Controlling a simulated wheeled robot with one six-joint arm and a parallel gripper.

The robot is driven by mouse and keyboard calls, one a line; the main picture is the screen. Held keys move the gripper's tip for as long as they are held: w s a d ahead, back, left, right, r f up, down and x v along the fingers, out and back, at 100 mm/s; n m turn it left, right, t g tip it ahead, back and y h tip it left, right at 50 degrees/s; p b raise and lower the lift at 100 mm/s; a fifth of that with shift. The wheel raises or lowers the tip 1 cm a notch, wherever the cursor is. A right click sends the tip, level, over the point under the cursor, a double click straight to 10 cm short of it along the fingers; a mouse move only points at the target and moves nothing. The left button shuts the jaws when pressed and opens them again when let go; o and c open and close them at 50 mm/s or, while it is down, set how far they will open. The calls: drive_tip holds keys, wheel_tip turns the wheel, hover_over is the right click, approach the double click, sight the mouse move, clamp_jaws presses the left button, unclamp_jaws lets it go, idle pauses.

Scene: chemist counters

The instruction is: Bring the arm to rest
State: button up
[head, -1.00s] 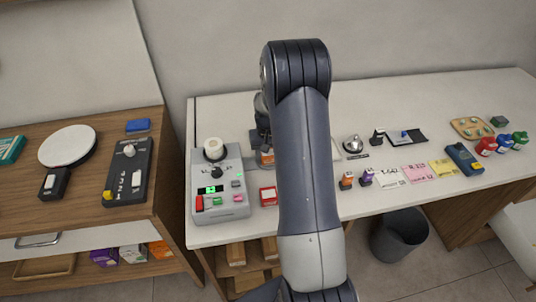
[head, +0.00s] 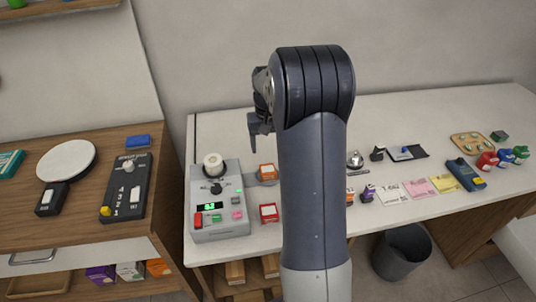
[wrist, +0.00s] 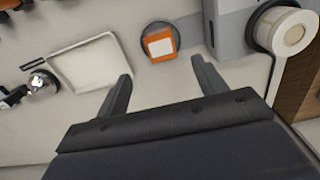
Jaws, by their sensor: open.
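My arm rises in front of the white counter (head: 400,112) in the head view, bent at the top, and hides the counter's middle. My gripper (head: 261,122) shows partly at the left of the arm, above the counter. In the wrist view my gripper (wrist: 160,80) has its two fingers spread wide with nothing between them. An orange box with a white label (wrist: 160,45) sits on a dark round base beyond the fingertips, apart from them; it also shows in the head view (head: 267,172), below my gripper.
A grey machine with buttons (head: 218,205) stands left of my arm, beside a red box (head: 268,213). A bell (head: 355,159), paper slips (head: 418,189) and several small bottles (head: 487,160) lie on the right. A wooden counter (head: 85,225) is on the left, a bin (head: 402,252) below.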

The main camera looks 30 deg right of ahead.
sight(268, 170)
drive_tip(key=shift+r, duration=0.3)
drive_tip(key=shift+f+p, duration=0.6)
drive_tip(key=shift+f, duration=4.6)
